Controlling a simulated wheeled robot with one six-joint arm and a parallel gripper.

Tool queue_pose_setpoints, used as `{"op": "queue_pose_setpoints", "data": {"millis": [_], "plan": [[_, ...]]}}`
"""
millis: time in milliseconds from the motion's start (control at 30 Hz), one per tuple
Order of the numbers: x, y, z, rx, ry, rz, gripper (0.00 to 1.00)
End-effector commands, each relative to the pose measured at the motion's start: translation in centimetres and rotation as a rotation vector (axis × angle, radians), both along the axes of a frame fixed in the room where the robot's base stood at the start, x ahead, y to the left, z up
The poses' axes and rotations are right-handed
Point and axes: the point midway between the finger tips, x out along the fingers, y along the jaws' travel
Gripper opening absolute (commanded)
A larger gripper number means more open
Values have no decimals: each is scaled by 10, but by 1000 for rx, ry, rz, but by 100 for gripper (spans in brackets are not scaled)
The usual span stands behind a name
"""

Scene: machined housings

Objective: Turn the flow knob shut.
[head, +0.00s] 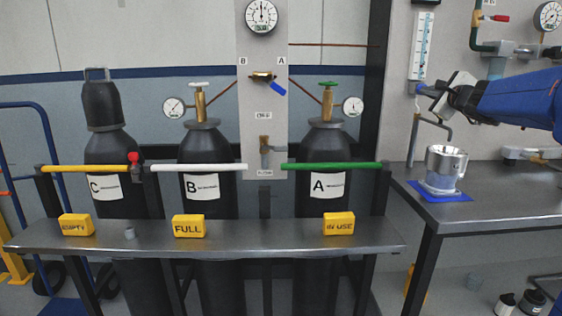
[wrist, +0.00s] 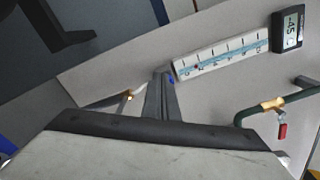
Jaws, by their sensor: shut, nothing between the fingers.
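The flowmeter (head: 423,45) is a clear tube with a blue-marked scale, upright on the grey panel at right in the head view. It also shows tilted in the wrist view (wrist: 222,57). The blue flow knob (head: 420,87) is at its lower end; only a small blue part of the knob (wrist: 171,80) shows in the wrist view, beside the fingertips. My gripper (head: 433,92) reaches in from the right at the knob. Its fingers (wrist: 162,82) are shut with nothing between them. Whether they touch the knob, I cannot tell.
A steel cup (head: 445,164) stands on a blue mat (head: 457,197) on the bench (head: 487,192) below. A bent grey pipe (head: 432,122) runs under the flowmeter. A red-handled valve (wrist: 282,129) and a digital display (wrist: 289,28) are nearby. Gas cylinders stand left.

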Motion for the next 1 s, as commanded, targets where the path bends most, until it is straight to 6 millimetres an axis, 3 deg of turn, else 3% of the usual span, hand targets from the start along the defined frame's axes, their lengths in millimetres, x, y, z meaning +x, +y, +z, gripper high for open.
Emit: {"op": "queue_pose_setpoints", "data": {"millis": [367,1000], "plan": [[-7,-20,22,0,0,0,0],[53,-17,22,0,0,1,0]]}}
